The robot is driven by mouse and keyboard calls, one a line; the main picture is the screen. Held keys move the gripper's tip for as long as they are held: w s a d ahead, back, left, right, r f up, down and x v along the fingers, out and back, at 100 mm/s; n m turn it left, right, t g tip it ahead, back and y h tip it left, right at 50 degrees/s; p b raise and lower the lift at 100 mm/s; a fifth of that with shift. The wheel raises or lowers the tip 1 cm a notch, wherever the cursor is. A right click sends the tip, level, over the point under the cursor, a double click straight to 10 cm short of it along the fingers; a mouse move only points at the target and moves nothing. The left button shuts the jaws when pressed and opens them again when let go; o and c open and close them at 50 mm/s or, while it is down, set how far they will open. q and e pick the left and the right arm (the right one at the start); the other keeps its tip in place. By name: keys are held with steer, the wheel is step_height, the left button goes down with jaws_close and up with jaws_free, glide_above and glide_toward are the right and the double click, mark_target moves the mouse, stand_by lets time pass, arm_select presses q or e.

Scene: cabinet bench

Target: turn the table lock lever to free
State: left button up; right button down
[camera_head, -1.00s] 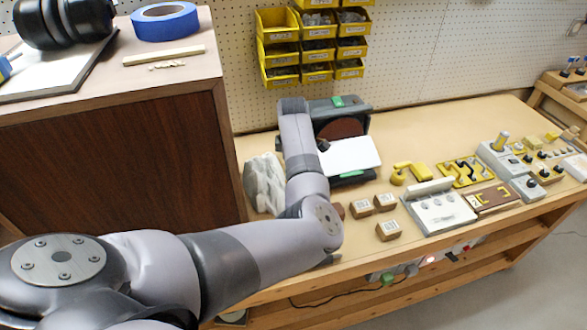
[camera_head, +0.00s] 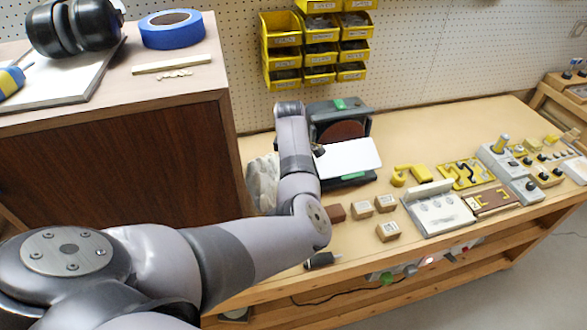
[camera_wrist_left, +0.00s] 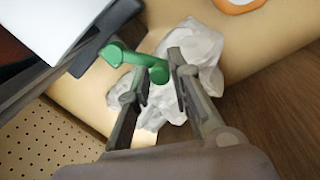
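The bench machine, a grey disc sander with a white table (camera_head: 348,158), stands at the back of the bench in the head view. In the left wrist view a green lever (camera_wrist_left: 138,60) sits beside the white plate's dark edge. My left gripper (camera_wrist_left: 158,76) is open there, with the lever's rounded end between or just beyond its fingertips. I cannot tell whether the fingers touch it. In the head view my left arm hides the gripper and this lever. A green part (camera_head: 353,176) shows under the table's front edge. My right gripper is not in view.
A crumpled whitish bag (camera_head: 262,182) lies beside the sander, close to the wooden cabinet (camera_head: 120,150). Small wooden blocks (camera_head: 387,231) and a grey fixture panel (camera_head: 440,215) stand to the right. An orange ring (camera_wrist_left: 238,4) shows at the wrist view's top edge.

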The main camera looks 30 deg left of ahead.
arm_select(q)
steer(key=o, duration=0.4)
steer(key=shift+c, duration=0.2)
step_height(320, 180, up, 12)
steer(key=s, duration=0.1)
steer(key=shift+s+d, duration=0.3)
steer(key=shift+s, duration=0.05)
steer(key=shift+f, duration=0.15)
